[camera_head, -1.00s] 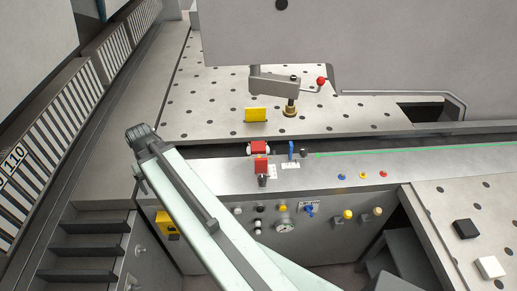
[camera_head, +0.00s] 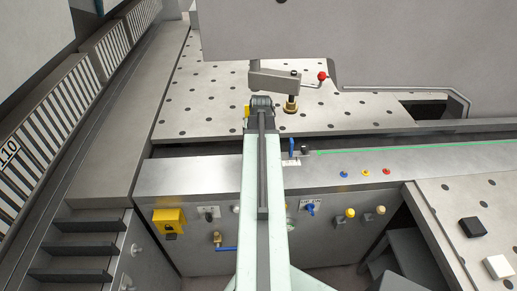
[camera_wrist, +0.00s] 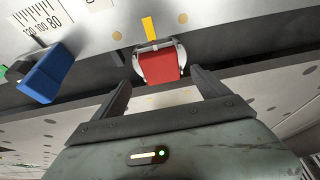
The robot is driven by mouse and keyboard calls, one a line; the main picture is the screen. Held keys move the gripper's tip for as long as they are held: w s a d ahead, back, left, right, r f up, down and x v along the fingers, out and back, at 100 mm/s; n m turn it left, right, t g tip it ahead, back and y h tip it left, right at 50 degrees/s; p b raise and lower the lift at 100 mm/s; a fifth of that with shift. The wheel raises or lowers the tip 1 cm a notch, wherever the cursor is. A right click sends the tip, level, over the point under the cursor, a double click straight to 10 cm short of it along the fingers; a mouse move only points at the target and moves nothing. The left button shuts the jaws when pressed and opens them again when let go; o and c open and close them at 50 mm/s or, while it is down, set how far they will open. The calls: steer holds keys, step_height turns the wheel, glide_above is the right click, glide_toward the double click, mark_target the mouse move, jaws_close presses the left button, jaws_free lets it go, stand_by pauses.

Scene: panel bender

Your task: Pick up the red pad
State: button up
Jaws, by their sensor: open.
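The red pad (camera_wrist: 158,66) shows in the wrist view as a red block in a pale grey bracket, at the edge of a dark slot. My gripper (camera_wrist: 160,78) is open, with one dark finger to the left of the pad and one to the right in the picture. The fingers look apart from the pad, with nothing held between them. In the head view my own arm covers the pad and the gripper.
A blue lever (camera_wrist: 45,73) stands left of the pad in the wrist view, with a printed scale beyond. A yellow strip (camera_wrist: 150,29) lies just behind the pad. In the head view, a clamp arm with a red ball (camera_head: 322,76) and a perforated table (camera_head: 205,100) lie beyond.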

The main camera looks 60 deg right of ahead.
steer(key=b+x, duration=0.5)
steer(key=shift+w+f, duration=0.1)
steer(key=shift+f, duration=0.1)
steer(key=shift+a+r, duration=0.1)
steer(key=shift+r, duration=0.1)
steer(key=c, duration=1.6)
